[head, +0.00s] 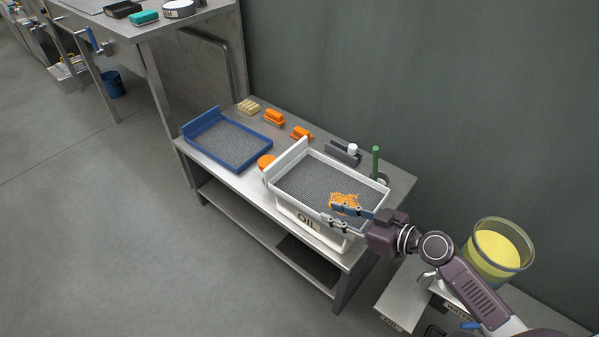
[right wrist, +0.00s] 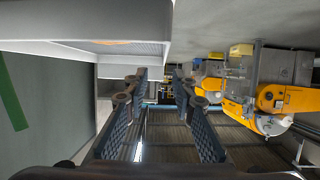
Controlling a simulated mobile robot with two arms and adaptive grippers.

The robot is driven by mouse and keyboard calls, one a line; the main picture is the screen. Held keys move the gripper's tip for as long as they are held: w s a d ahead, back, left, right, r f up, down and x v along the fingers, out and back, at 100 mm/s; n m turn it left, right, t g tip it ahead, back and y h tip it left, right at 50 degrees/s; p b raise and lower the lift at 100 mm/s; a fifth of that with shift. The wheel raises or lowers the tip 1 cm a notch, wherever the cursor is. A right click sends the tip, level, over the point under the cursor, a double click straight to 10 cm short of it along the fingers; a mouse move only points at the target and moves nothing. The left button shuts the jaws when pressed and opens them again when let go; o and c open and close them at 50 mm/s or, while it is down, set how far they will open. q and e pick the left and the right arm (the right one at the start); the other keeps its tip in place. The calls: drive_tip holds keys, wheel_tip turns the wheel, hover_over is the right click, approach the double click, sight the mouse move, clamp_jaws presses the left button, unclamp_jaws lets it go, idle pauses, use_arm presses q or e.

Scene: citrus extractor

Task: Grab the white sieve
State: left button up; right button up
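The white sieve (head: 287,163) is a rectangular tray with grey mesh and a raised back wall at its left end. It rests over a white bin marked OIL (head: 290,209) on the metal table. My right gripper (head: 333,217) is at the sieve's near right corner, its fingers apart, one appearing above the mesh and one near the front rim. In the right wrist view the fingers are open with nothing clearly between them, and the white sieve (right wrist: 60,22) fills the upper left. Whether they touch the rim I cannot tell. My left gripper is not in view.
An orange item (head: 344,202) shows on the mesh beside the fingers. A blue sieve (head: 199,158) lies left on the table (head: 402,182). Orange blocks (head: 274,117), a grey holder (head: 342,153) and a green post (head: 375,162) stand along the back. A yellow-filled container (head: 497,252) is right.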

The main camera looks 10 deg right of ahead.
sight(325, 210)
drive_tip(key=shift+x, duration=1)
drive_tip(key=shift+w+a+f, duration=0.1)
drive_tip(key=shift+w+a, duration=0.4)
drive_tip(key=x, duration=0.3)
drive_tip(key=shift+a+f, duration=0.3)
drive_tip(key=shift+a, duration=0.15)
drive_tip(key=shift+w+a+f, duration=0.25)
drive_tip(key=shift+w+a, duration=0.05)
drive_tip(key=shift+w, duration=0.15)
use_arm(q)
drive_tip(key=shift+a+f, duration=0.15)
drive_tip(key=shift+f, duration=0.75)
use_arm(e)
clamp_jaws()
